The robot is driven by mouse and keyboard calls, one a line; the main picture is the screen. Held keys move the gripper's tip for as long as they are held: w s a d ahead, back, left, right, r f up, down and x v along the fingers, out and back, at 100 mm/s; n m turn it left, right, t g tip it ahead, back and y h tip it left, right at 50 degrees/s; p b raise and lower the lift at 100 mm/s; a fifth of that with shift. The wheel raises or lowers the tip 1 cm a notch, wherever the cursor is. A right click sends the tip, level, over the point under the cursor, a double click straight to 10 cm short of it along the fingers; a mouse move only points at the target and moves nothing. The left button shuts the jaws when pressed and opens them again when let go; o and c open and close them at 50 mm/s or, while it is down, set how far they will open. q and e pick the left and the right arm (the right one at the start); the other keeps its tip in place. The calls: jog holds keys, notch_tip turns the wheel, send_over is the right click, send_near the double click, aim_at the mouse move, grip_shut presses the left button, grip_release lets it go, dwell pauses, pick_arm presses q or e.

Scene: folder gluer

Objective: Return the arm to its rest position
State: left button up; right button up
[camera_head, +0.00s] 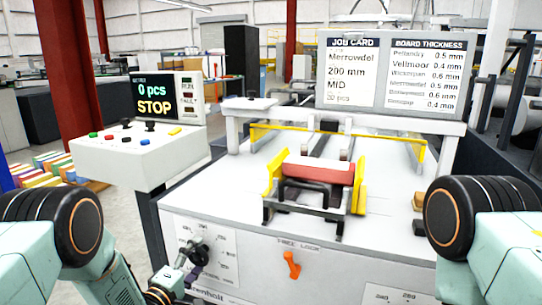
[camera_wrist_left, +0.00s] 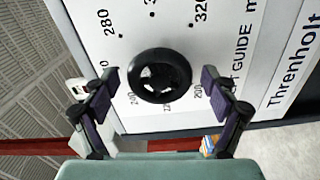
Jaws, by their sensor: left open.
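My left gripper (camera_head: 186,272) is low at the front panel of the machine, in front of a black round knob (camera_head: 201,251). In the left wrist view the same knob (camera_wrist_left: 160,76) sits between the two spread fingers of my left gripper (camera_wrist_left: 160,84). The fingers are open, with a gap visible on each side of the knob. The exact depth between fingertips and knob cannot be told. My left arm (camera_head: 112,280) reaches in from the lower left. Part of my right arm (camera_head: 500,245) shows at the right edge; its gripper is out of view.
The front panel has a printed dial scale and an orange lever (camera_head: 291,265). A control box (camera_head: 140,155) with a screen reading STOP (camera_head: 155,106) stands left. A red roller (camera_head: 318,172) between yellow guides sits on the machine top. A job card board (camera_head: 350,75) stands behind.

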pick_arm(q)
jog(key=v, duration=1.2)
jog(key=x, duration=1.2)
jog(key=shift+w+d, duration=0.15)
jog(key=shift+m, duration=0.4)
jog(key=shift+s+a+r+m, duration=0.1)
jog(key=shift+s+a+m, duration=0.1)
jog(key=shift+m, duration=1)
jog(key=shift+d+m, duration=0.1)
jog(key=shift+m, duration=1.1)
jog(key=m, duration=0.4)
jog(key=shift+m+p, duration=0.35)
jog(key=shift+m, duration=0.05)
jog(key=m, duration=0.5)
jog(key=shift+m, duration=2.4)
